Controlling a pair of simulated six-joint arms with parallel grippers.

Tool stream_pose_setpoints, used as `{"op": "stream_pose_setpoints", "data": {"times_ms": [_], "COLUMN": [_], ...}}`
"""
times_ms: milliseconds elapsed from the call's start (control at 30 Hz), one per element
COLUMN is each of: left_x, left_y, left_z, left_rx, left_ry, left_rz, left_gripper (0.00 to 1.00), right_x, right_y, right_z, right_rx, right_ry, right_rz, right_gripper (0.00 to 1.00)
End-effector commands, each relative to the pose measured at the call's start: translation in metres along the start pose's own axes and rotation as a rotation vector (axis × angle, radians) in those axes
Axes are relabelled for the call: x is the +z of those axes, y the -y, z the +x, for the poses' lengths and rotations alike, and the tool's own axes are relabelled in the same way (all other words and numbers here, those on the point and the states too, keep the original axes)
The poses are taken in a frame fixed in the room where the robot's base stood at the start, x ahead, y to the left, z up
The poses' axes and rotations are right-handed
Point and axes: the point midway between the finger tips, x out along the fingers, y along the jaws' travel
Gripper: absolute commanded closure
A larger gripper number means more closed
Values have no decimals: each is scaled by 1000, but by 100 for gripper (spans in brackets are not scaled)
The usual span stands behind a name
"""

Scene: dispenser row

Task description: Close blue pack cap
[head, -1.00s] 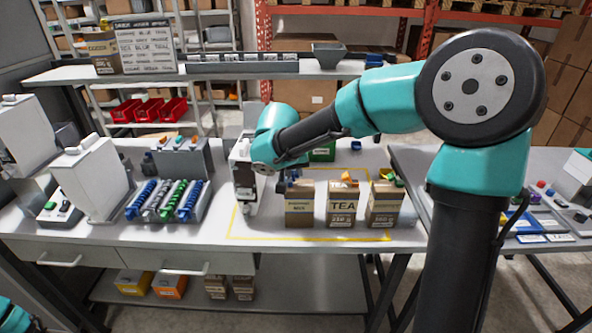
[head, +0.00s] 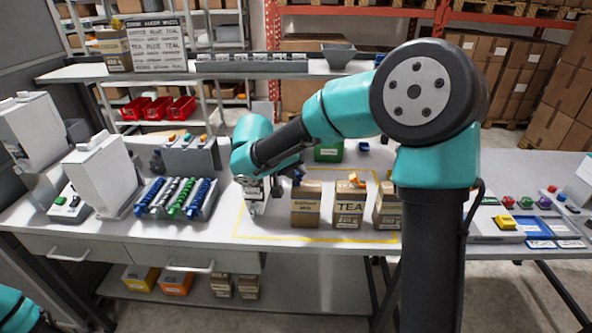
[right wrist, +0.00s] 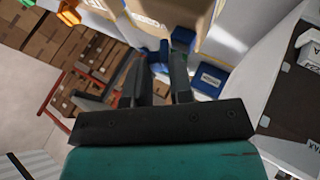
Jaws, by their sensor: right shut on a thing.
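The brown pack with the blue cap (head: 298,178) is the leftmost of the row; its body (head: 305,208) stands upright on the bench inside the yellow outline. My right gripper (head: 288,176) is at the top of this pack, partly hidden by its own arm. In the right wrist view the right gripper's fingers (right wrist: 161,82) are close together, with blue cap material (right wrist: 157,57) at their tips, beside the pack. The jaws are shut on the blue cap; how it sits on the pack is unclear. My left gripper is out of view.
The TEA pack (head: 349,208) with an orange cap (head: 357,181) stands close to the right, then another brown pack (head: 385,207). A green box (head: 328,152) is behind. A rack of coloured coils (head: 177,198) and white machines stand left. The bench front is clear.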

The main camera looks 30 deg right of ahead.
Motion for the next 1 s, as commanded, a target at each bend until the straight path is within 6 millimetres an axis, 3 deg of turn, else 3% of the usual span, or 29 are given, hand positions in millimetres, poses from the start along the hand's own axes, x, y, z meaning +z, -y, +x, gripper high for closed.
{"op": "stream_pose_setpoints", "data": {"times_ms": [67,100,300,667,1000], "left_x": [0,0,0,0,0], "left_y": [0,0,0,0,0], "left_z": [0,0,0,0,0], "left_rx": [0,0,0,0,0], "left_ry": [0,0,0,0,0], "left_rz": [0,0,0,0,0], "left_gripper": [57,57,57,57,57], "right_x": [0,0,0,0,0], "right_y": [0,0,0,0,0], "right_z": [0,0,0,-6,-56], "right_rx": [0,0,-1,-1,-3], "right_ry": [0,0,0,-2,-4], "right_rz": [0,0,1,1,1], "right_gripper": [100,77,60,60,60]}}
